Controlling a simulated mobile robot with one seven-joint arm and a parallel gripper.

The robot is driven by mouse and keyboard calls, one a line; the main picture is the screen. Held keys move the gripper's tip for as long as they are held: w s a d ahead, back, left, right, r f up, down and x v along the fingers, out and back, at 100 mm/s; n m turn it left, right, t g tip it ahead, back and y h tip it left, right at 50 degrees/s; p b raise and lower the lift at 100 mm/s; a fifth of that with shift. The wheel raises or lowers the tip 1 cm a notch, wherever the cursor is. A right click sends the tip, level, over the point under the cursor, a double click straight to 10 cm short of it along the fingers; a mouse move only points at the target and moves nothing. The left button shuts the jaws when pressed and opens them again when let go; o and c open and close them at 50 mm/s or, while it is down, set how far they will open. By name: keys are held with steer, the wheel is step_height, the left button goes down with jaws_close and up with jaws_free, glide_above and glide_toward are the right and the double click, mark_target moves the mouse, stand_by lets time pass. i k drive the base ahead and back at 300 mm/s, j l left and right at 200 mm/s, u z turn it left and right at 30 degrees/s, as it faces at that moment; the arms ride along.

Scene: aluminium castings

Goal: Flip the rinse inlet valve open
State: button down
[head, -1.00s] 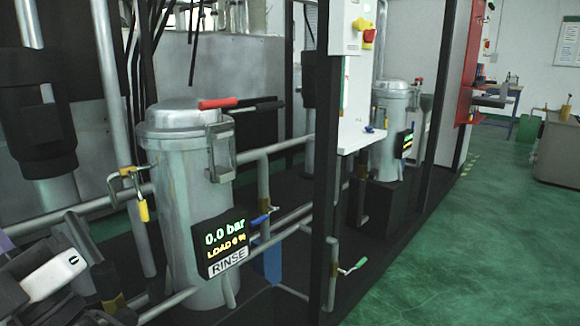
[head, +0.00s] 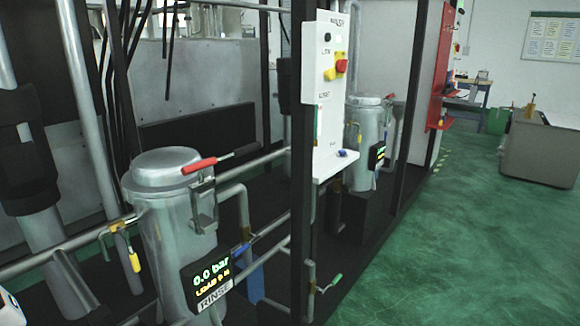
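The rinse vessel (head: 172,240) is a grey metal housing with a round lid, at the left of the head view. Its black display (head: 210,283) reads 0.0 bar and is labelled RINSE. A brass valve with a yellow handle (head: 133,259) sits on the pipe left of the vessel; the handle hangs down, across the pipe. No label shows which is the inlet. My gripper is not in view; only a white piece of my arm shows at the lower left edge.
A red-handled lever (head: 199,165) lies by the lid. A dark post (head: 302,150) carries a white panel (head: 330,100) with a red and yellow switch (head: 340,63). A second vessel (head: 362,130) stands behind. Green floor (head: 430,250) is clear at right.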

mark_target(237, 253)
steer(key=i+l, duration=0.2)
steer(key=l, duration=0.15)
steer(key=i+l, duration=0.15)
steer(key=l, duration=0.25)
steer(key=i+l+u, duration=0.1)
steer(key=l, duration=0.25)
steer(key=i+l, duration=0.45)
steer(key=l, duration=0.3)
